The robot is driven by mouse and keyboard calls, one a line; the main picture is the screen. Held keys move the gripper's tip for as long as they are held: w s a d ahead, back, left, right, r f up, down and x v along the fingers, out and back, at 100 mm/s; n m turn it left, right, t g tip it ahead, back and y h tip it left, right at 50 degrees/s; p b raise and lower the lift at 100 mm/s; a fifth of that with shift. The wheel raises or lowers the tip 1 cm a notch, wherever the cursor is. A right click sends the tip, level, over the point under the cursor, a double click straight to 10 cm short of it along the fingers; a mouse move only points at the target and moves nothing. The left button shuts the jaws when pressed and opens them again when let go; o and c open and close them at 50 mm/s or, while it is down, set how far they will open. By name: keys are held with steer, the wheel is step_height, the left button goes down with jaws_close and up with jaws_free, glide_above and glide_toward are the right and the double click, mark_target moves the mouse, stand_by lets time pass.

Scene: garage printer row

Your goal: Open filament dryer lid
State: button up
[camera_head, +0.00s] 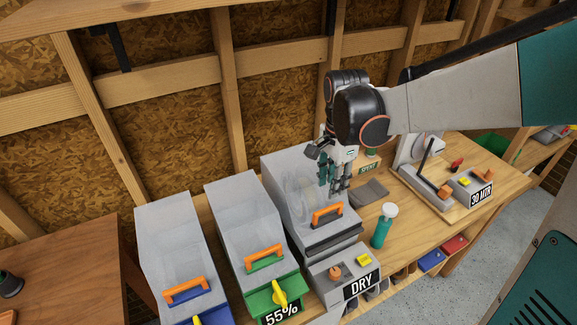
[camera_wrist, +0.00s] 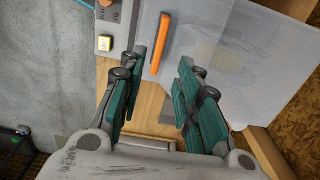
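The filament dryer has a translucent lid (camera_head: 285,172), which looks closed, with a pale spool dimly visible inside. An orange handle (camera_head: 327,214) is on the lid's front part, and a grey panel marked DRY (camera_head: 345,277) is in front. My gripper (camera_head: 335,186) is above the lid, just behind and above the handle in the head view, pointing down. In the wrist view my gripper (camera_wrist: 164,68) has its teal fingers well apart with nothing held. The orange handle (camera_wrist: 160,43) appears ahead, between the finger directions, and the lid (camera_wrist: 245,60) fills the right side. Contact is not visible.
Two similar boxes stand left, one with a green front (camera_head: 270,295) and one with a blue front (camera_head: 190,310). A teal bottle (camera_head: 382,228) and a grey cloth (camera_head: 369,192) are right of the dryer. A wooden stud wall is behind.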

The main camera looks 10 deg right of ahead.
mark_target(329, 207)
step_height(329, 207, down, 8)
steer(key=shift+f+b, duration=0.15)
steer(key=shift+b, duration=0.65)
jaws_close()
